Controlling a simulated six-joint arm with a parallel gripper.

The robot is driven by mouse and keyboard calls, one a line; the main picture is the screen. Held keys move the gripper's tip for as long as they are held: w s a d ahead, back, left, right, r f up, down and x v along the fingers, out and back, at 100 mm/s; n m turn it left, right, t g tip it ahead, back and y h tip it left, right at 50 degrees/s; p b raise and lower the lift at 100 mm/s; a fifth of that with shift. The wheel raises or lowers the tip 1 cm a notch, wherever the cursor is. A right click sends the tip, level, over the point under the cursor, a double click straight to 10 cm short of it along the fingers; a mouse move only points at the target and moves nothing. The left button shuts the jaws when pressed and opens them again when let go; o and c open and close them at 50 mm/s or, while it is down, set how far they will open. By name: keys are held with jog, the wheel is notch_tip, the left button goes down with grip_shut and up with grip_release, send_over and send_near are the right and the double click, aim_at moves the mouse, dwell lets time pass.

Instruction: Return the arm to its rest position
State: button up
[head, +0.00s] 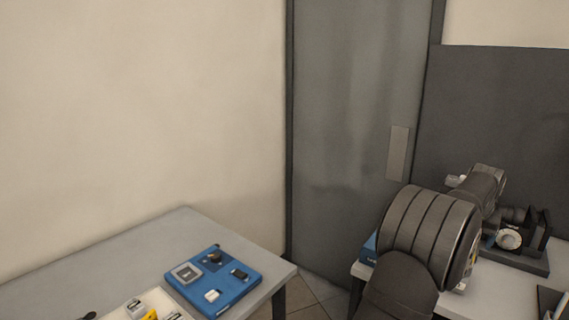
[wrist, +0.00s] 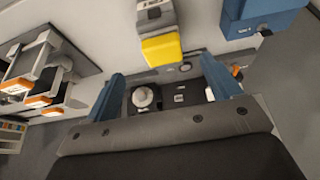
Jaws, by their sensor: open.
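My arm (head: 425,245) shows at the lower right of the head view, raised in front of the right-hand table. My gripper's fingers cannot be made out there. In the wrist view my gripper (wrist: 163,68) has its two blue fingers spread wide apart, with nothing held between them. Beyond the fingers lies a dark fixture (wrist: 172,95) with a round pale knob, apart from them as far as I can tell.
A blue tray (head: 236,291) with small parts lies on the grey left table (head: 150,243). A black device (head: 520,258) stands on the right table. A yellow-and-grey block (wrist: 162,50), a blue box (wrist: 262,18) and orange-tipped racks (wrist: 40,85) show in the wrist view.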

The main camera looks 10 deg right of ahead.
jog(key=x, duration=0.8)
jog(key=shift+f, duration=0.3)
notch_tip(320, 180, up, 5)
jog(key=shift+s+d+f, duration=0.1)
jog(key=shift+d+f, duration=0.05)
jog(key=shift+f, duration=0.05)
jog(key=s+d+r, duration=0.2)
jog(key=s+r, duration=0.5)
jog(key=s, duration=0.4)
jog(key=w+a+f+n+y, duration=0.1)
jog(key=w+a+f+n, duration=0.1)
jog(key=w+a, duration=0.9)
jog(key=w+a+f+n, duration=0.1)
jog(key=w+a+n, duration=0.1)
jog(key=w+a, duration=0.95)
jog(key=w+a+f+n, duration=0.1)
jog(key=w+a, duration=0.4)
jog(key=a, duration=0.4)
jog(key=w+a+f+n+y, duration=0.1)
jog(key=w+a, duration=0.4)
jog(key=a, duration=0.3)
jog(key=w+a+f+n+t, duration=0.1)
jog(key=w+a, duration=0.4)
jog(key=a, duration=0.4)
jog(key=shift+w+a+y, duration=0.3)
jog(key=shift+w, duration=0.1)
